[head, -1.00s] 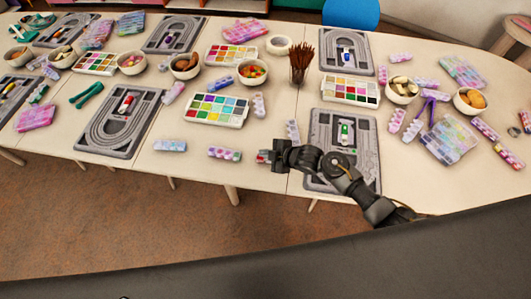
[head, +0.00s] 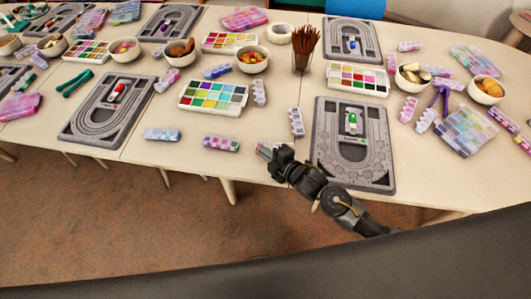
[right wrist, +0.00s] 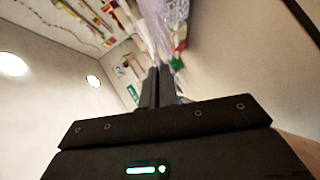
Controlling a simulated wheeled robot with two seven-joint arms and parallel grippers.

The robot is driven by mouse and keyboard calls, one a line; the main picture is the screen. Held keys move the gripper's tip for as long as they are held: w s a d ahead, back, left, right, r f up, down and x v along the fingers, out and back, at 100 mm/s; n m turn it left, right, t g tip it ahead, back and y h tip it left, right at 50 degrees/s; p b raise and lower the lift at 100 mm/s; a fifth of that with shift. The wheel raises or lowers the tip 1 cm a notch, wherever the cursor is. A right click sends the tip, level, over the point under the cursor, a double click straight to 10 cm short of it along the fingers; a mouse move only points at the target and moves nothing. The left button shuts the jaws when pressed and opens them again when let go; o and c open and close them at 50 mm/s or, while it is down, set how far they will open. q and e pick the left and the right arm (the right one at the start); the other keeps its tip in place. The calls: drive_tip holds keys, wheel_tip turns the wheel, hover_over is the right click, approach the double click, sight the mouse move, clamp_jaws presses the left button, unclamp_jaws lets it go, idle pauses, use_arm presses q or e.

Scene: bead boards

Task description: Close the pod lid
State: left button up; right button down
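Several small bead pods lie on the table. One with pink, white and green parts (head: 221,143) is near the front edge, left of my right gripper (head: 264,149). A blue and pink one (head: 162,134) lies farther left. A pale, scalloped one (head: 296,121) lies just beyond and right of the gripper. At this size I cannot tell which pod lid is open. My right gripper is above the table's front edge, apart from these pods. In the right wrist view its dark fingers (right wrist: 157,72) are together, with nothing visible between them. My left gripper is out of view.
A grey bead board (head: 325,178) lies right of my right gripper. A paint-coloured bead tray (head: 187,103), a brush cup (head: 302,64) and a bowl of colourful beads (head: 240,64) stand behind.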

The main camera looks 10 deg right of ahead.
idle(0.5)
drive_tip(key=c, duration=1.6)
unclamp_jaws()
drive_tip(key=shift+c, duration=0.2)
drive_tip(key=shift+s, duration=0.15)
drive_tip(key=b+v, duration=0.1)
drive_tip(key=v, duration=0.9)
drive_tip(key=shift+s+d, duration=0.25)
